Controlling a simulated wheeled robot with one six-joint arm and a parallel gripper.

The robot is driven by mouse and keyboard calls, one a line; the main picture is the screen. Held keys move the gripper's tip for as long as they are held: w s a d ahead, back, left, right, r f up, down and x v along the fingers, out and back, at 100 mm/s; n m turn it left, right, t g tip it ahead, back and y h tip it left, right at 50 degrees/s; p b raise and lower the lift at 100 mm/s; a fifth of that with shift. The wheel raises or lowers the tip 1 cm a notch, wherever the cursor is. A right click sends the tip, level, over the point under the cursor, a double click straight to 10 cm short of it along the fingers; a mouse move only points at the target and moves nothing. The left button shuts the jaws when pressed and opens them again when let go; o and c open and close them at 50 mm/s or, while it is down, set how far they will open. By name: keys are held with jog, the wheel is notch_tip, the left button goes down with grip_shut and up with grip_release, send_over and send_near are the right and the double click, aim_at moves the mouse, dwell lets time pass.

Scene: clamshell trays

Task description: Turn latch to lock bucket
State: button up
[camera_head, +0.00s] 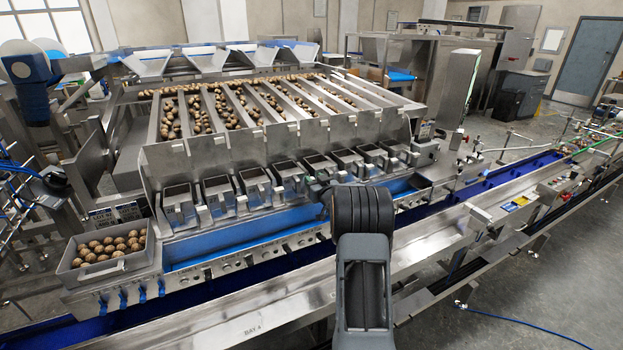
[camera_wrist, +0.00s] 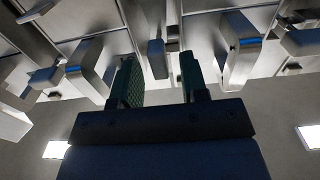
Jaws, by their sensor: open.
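A row of small metal buckets (camera_head: 256,183) hangs along the front of the machine, below the sloping lanes. In the wrist view, buckets (camera_wrist: 225,22) show from below, with rounded metal brackets at their edges. A narrow grey latch-like tab (camera_wrist: 157,60) hangs between two buckets. My gripper (camera_wrist: 159,74) is open, with one dark green finger on each side of the tab in the picture. I cannot tell whether either finger touches it. In the head view, my gripper (camera_head: 318,187) is mostly hidden behind my arm, in front of the row of buckets.
A tray of round brown items (camera_head: 69,264) stands at the left end. A blue channel (camera_head: 235,239) runs below the buckets. A metal conveyor rail (camera_head: 440,239) crosses in front. Other brackets (camera_wrist: 243,50) hang close to my fingers. Open floor (camera_head: 535,280) lies at right.

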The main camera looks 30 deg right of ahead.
jog(key=shift+w+a, duration=0.1)
grip_shut()
dwell(0.4)
jog(key=shift+f+b, duration=0.1)
jog(key=shift+b, duration=0.35)
jog(key=shift+w+a+f+n+b, duration=0.1)
jog(key=shift+a+f+n+b, duration=0.1)
jog(key=shift+n+b, duration=2.95)
jog(key=shift+s+a+f+n+b, duration=0.1)
jog(key=shift+a+f+n+b, duration=0.1)
jog(key=shift+n+b, duration=3)
jog(key=shift+w+a+f+n+b, duration=0.1)
jog(key=shift+a+f+n+b, duration=0.1)
jog(key=shift+n+b, duration=2.95)
jog(key=shift+m+b, duration=0.4)
jog(key=shift+b, duration=0.3)
grip_release()
jog(key=shift+r, duration=0.1)
